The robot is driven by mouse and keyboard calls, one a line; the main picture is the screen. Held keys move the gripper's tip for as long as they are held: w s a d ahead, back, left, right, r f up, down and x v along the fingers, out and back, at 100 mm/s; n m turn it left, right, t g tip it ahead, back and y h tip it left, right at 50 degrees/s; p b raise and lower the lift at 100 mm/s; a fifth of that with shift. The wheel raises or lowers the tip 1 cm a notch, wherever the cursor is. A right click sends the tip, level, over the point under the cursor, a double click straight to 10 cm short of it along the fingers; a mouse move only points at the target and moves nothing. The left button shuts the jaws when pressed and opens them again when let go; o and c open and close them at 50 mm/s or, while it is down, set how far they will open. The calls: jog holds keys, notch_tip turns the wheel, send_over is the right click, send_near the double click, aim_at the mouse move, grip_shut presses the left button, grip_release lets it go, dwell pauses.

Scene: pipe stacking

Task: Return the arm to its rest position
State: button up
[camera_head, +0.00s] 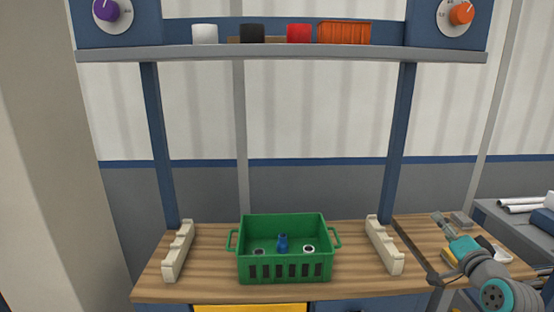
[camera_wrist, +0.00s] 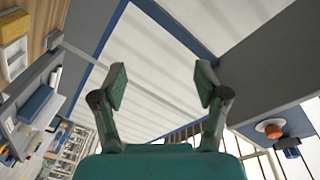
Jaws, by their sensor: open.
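My gripper (camera_head: 440,220) is at the lower right in the head view, above the right end of the wooden workbench. In the wrist view my gripper (camera_wrist: 162,88) is open, with its two fingers apart and nothing between them. The wrist camera looks past the fingers at white and grey wall panels. My gripper is to the right of the green crate (camera_head: 284,271) and apart from it.
The green crate holds a blue piece (camera_head: 283,243) and round pieces. Cream notched racks (camera_head: 177,252) (camera_head: 385,246) flank it. A shelf (camera_head: 280,53) above carries cups and an orange bin (camera_head: 343,33). A grey side table (camera_head: 520,225) stands at right.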

jog(key=s+a+f+n+g, duration=0.1)
jog(key=s+a+f+n, duration=0.1)
jog(key=s+a+f, duration=0.8)
jog(key=s+a+f+n+g, duration=0.1)
jog(key=s+a+f, duration=0.4)
jog(key=s+f, duration=0.95)
jog(key=s+a+f+n, duration=0.2)
jog(key=s+a+f, duration=0.1)
jog(key=s, duration=0.4)
jog(key=s+a+f+n, duration=0.1)
jog(key=s+a+f, duration=0.15)
jog(key=s, duration=0.45)
jog(key=s+a+r+n, duration=0.1)
jog(key=s+r+n, duration=0.1)
jog(key=s, duration=0.6)
jog(key=s+a+r+n+g+y, duration=0.1)
jog(key=s+r, duration=0.3)
jog(key=s, duration=0.5)
jog(key=shift+a+n+y, duration=0.3)
jog(key=shift+a+n, duration=0.45)
jog(key=shift+n, duration=0.15)
jog(key=shift+w+f, duration=0.1)
